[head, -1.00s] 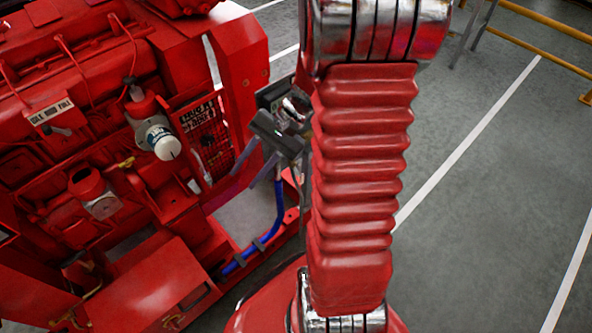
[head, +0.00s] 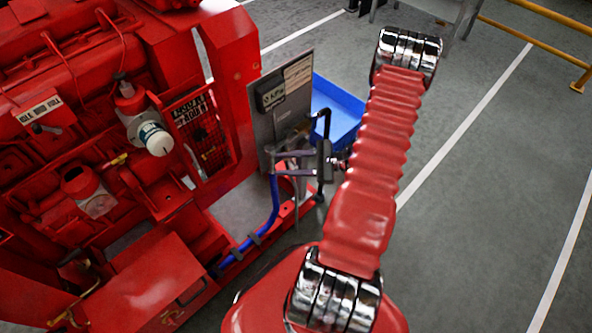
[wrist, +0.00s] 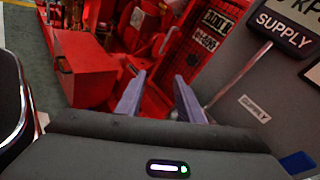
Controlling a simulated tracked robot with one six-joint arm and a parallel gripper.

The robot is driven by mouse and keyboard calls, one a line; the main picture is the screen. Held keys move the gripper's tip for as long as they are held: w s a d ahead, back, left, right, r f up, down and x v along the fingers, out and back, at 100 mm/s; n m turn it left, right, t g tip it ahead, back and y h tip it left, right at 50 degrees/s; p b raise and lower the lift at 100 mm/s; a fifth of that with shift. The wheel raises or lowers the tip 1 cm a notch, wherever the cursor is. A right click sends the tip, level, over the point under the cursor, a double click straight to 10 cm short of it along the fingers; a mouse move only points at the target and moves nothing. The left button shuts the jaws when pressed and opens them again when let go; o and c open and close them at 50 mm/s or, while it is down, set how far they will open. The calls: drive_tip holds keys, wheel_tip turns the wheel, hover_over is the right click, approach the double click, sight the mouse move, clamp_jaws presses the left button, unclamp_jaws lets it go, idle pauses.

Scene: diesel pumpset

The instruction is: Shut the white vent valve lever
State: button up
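A slim whitish lever (head: 194,162) stands among the red engine parts, left of the grey panel, in the head view; I cannot be sure it is the vent valve lever. In the wrist view a thin pale rod (wrist: 238,76) slants across the grey panel, right of my fingers; I cannot tell whether it is the same part. My gripper (head: 274,163) is in front of the panel's lower part, fingers pointing left toward the engine. In the wrist view my gripper (wrist: 158,80) has its two fingers apart, with nothing between them.
The grey panel (head: 262,128) carries a kPa gauge (head: 272,97), and SUPPLY labels (wrist: 283,27) show in the wrist view. A blue tray (head: 338,105) lies behind it. A blue hose (head: 262,232) runs below my gripper. A white-capped canister (head: 154,138) is on the engine.

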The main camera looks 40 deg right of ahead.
drive_tip(key=s+d+f+m+t+h, duration=0.3)
drive_tip(key=s+d+f+m+h, duration=0.1)
drive_tip(key=f, duration=0.4)
drive_tip(key=s+d+f+m+t+h, duration=0.3)
drive_tip(key=s+d+f+m+h, duration=0.2)
drive_tip(key=f, duration=0.4)
drive_tip(key=m+h, duration=0.1)
drive_tip(key=m, duration=0.1)
drive_tip(key=shift+m, duration=0.4)
drive_tip(key=shift+w, duration=0.15)
drive_tip(key=shift+w+a, duration=0.15)
drive_tip(key=shift+w, duration=6.65)
drive_tip(key=shift+c, duration=0.4)
clamp_jaws()
